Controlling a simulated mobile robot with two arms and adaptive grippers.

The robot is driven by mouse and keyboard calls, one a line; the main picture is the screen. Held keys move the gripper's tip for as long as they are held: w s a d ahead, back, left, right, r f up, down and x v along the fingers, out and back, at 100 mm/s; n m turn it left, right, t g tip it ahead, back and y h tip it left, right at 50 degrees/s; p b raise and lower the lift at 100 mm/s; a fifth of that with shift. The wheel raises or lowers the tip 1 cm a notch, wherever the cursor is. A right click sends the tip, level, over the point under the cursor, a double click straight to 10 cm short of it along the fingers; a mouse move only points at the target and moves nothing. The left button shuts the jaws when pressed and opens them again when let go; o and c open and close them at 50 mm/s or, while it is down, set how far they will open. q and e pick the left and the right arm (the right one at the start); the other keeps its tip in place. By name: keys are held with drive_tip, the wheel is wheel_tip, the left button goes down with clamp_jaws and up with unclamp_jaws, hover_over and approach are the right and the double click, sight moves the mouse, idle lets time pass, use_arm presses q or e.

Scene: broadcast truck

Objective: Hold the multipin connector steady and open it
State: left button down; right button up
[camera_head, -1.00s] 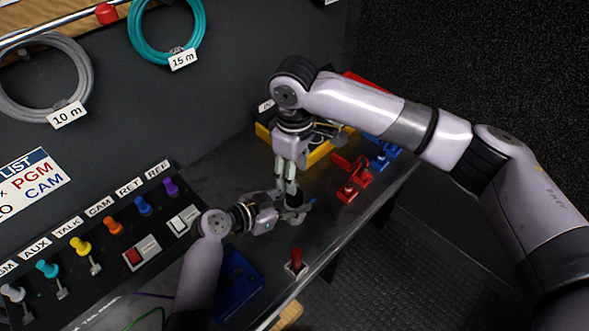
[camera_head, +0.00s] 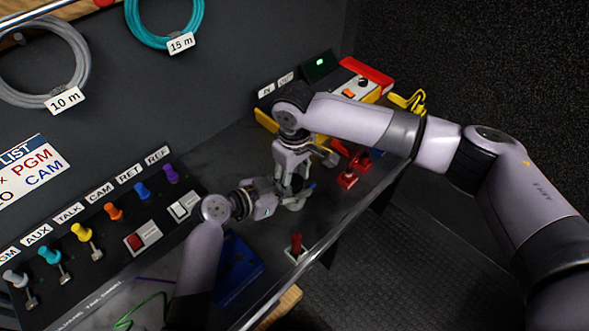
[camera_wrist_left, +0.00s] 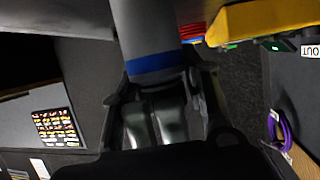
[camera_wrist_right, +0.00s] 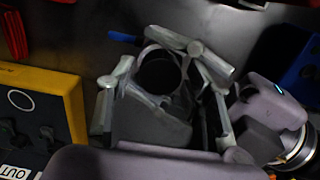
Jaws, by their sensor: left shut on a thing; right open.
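The multipin connector is a grey cylinder (camera_wrist_left: 145,30) with a blue band in the left wrist view. My left gripper (camera_head: 283,196) is shut on it from the side, with one finger on each side of it. In the head view the connector stands upright on the bench, mostly hidden by my grippers. My right gripper (camera_head: 294,192) points down over the connector's top and is open. In the right wrist view a round dark opening (camera_wrist_right: 158,70) with a grey rim lies between the right gripper's fingers. I cannot tell whether these fingers touch the connector.
Red clamp-like parts (camera_head: 347,178) and a yellow box (camera_wrist_right: 40,110) are close beyond my right gripper. A red switch (camera_head: 297,245) and a blue tray (camera_head: 238,268) are nearer. The panel with coloured knobs (camera_head: 113,211) is at left. The bench's front edge runs along the right.

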drive_tip(key=shift+f, duration=0.1)
drive_tip(key=c, duration=1)
drive_tip(key=o, duration=1.2)
drive_tip(key=shift+o, duration=0.2)
